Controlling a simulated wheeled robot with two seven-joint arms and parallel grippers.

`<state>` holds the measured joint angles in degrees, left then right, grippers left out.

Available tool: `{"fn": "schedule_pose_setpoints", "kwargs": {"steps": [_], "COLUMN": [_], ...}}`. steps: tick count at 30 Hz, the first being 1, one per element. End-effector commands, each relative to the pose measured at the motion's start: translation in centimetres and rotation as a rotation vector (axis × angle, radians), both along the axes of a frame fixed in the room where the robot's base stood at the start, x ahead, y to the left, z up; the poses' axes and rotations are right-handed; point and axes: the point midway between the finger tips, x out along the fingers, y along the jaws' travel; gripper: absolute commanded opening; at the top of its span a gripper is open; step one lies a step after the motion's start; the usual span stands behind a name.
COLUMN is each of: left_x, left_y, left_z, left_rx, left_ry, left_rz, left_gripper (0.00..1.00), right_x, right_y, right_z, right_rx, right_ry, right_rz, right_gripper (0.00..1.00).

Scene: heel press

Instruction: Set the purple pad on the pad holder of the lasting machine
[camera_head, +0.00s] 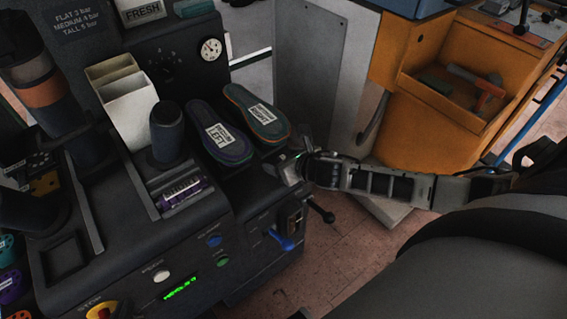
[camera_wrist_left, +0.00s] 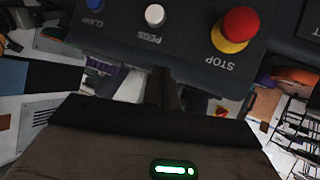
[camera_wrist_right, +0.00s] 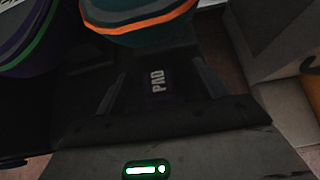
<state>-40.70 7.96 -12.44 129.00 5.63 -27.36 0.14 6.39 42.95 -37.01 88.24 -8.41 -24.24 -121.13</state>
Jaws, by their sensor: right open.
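The lasting machine (camera_head: 130,250) fills the left of the head view. A purple piece with pale markings (camera_head: 182,192) sits in a slot in front of its black post (camera_head: 167,135); I cannot tell whether it is the pad. My right gripper (camera_head: 292,168) is at the machine's right side, beside the insoles. In the right wrist view its fingers are apart, with a dark face marked PAD (camera_wrist_right: 158,80) between them. I cannot tell whether they touch it. My left gripper (camera_wrist_left: 167,92) shows only in its wrist view, fingers together, near the STOP button (camera_wrist_left: 236,30).
A purple-green insole (camera_head: 218,133) and a teal-orange insole (camera_head: 257,115) lie on the machine. A blue lever (camera_head: 281,240) and a black-knobbed lever (camera_head: 320,211) stick out nearby. A purple ring-like piece (camera_head: 10,286) is at the lower left. An orange bench (camera_head: 425,120) stands right.

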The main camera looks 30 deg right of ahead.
Motion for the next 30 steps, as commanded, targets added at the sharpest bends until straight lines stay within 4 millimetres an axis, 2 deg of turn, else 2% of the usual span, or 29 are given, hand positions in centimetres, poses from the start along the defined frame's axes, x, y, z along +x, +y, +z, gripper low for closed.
{"fn": "schedule_pose_setpoints", "kwargs": {"steps": [1, 2, 6, 9, 16, 20, 26, 30], "left_x": [0.0, 0.0, 0.0, 0.0, -0.1, -0.2, -0.3, -0.4], "left_y": [0.0, 0.0, 0.0, 0.0, 0.0, 0.0, 0.0, 0.0], "left_z": [0.1, 0.1, 0.1, 0.0, -0.2, -0.2, 0.5, 1.0], "left_rx": [-0.001, -0.001, -0.001, -0.001, 0.0, 0.002, 0.0, -0.002], "left_ry": [-0.001, -0.001, 0.0, 0.0, 0.007, 0.013, 0.022, 0.029], "left_rz": [-0.001, -0.001, -0.001, -0.002, -0.001, -0.002, -0.001, 0.0], "left_gripper": [0.0, 0.0, 0.0, 0.0, 0.0, 0.0, 0.0, 0.0], "right_x": [0.0, 0.0, 0.0, 0.0, 0.0, 0.0, 0.1, -2.0], "right_y": [0.0, 0.0, 0.0, 0.0, 0.0, 0.0, -0.1, 0.6], "right_z": [0.0, 0.0, 0.0, 0.1, 0.2, 0.9, 3.8, 6.0], "right_rx": [0.0, 0.0, 0.0, 0.0, 0.0, 0.0, -0.004, 0.0], "right_ry": [0.0, 0.0, 0.0, -0.001, -0.001, -0.003, -0.005, -0.002], "right_rz": [0.0, 0.0, 0.0, 0.0, 0.0, 0.0, 0.001, 0.003], "right_gripper": [0.71, 0.65, 0.26, 0.18, 0.18, 0.18, 0.18, 0.18]}}
